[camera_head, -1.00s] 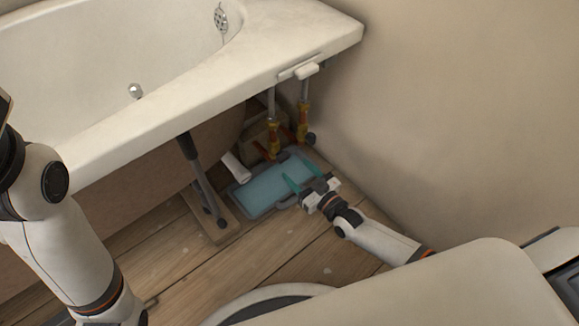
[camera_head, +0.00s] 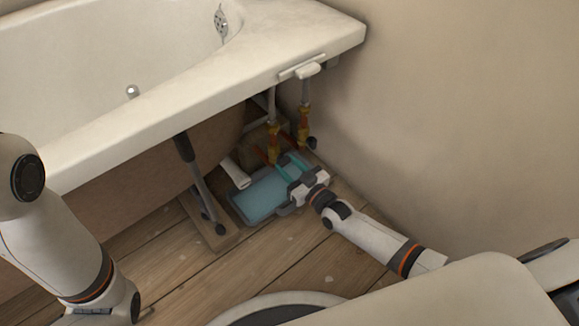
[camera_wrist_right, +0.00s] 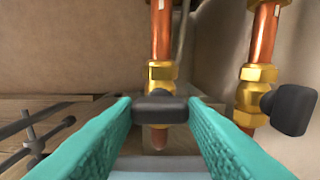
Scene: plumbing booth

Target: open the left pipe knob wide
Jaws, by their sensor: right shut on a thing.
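The left pipe is copper with a brass valve (camera_wrist_right: 161,75); its black knob (camera_wrist_right: 160,107) faces me in the right wrist view. My right gripper (camera_wrist_right: 160,103) has its two teal fingers on either side of this knob, shut on it. In the head view, the left pipe valve (camera_head: 273,140) is under the tub's corner, with my right gripper (camera_head: 287,166) reaching in from the right. The knob cannot be made out there. Only part of my left arm shows at the left; its gripper cannot be seen.
The right pipe valve (camera_wrist_right: 254,97) with its black knob (camera_wrist_right: 290,109) stands close on the right. A blue tray (camera_head: 238,208) lies on the floor below. The white bathtub (camera_head: 230,75) overhangs the pipes, and a tub leg (camera_head: 196,175) stands to the left.

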